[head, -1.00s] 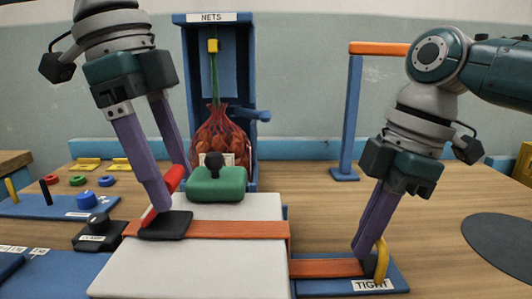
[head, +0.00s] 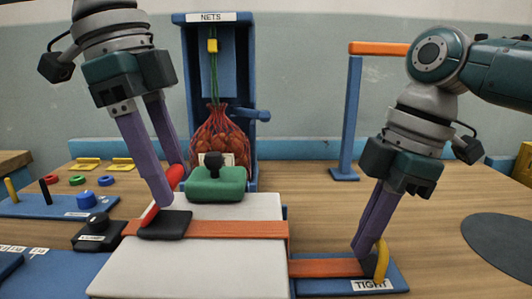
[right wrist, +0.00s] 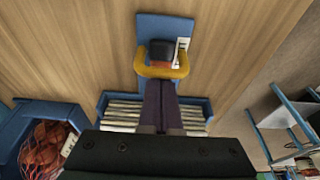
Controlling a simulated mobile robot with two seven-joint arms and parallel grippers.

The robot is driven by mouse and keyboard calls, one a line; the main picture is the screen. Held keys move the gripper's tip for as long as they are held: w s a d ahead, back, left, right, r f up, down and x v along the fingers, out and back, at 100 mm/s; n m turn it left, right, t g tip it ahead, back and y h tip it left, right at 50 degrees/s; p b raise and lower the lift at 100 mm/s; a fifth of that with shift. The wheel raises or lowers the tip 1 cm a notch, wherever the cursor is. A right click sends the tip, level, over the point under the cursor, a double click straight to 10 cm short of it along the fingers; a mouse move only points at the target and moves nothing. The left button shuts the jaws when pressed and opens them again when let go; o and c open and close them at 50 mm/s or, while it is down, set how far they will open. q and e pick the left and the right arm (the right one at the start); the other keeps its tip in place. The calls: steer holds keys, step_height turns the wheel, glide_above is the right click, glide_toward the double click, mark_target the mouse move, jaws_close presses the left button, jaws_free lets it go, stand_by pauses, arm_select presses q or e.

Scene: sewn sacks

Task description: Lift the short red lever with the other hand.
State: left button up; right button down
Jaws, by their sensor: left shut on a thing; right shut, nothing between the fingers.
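The short red lever (head: 150,216) rises from a black buckle (head: 166,225) on the orange strap (head: 225,230). Its upper part also shows behind my left gripper's near finger. My left gripper (head: 170,184) is shut on the red lever, its fingers on either side of it. My right gripper (head: 364,250) is shut and empty, its tips beside the yellow loop (head: 381,260) at the strap's right end. In the right wrist view its fingers (right wrist: 161,100) point at the yellow loop (right wrist: 161,70), which stands around the dark strap end (right wrist: 160,52).
The strap crosses a pale sack (head: 190,268). A green block with a black knob (head: 216,184) sits behind it. A blue stand labelled NETS (head: 183,90) holds a red net (head: 222,130). A blue post (head: 350,115) with an orange bar stands behind my right arm. Table at right is mostly clear.

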arm_select(q)
steer(key=shift+a+r, duration=0.4)
steer(key=shift+a, duration=0.15)
arm_select(e)
steer(key=shift+d+f, duration=0.1)
steer(key=shift+d, duration=0.1)
arm_select(q)
steer(key=shift+a, duration=0.1)
steer(key=shift+a+r, duration=0.2)
steer(key=shift+a, duration=0.4)
steer(key=o, duration=1.2)
arm_select(e)
steer(key=shift+a, duration=0.15)
arm_select(q)
steer(key=v, duration=0.2)
steer(key=d+v, duration=0.1)
steer(key=v, duration=0.2)
steer(key=d+v, duration=0.1)
steer(key=v, duration=0.1)
steer(key=shift+a+r, duration=0.15)
steer(key=shift+r, duration=0.45)
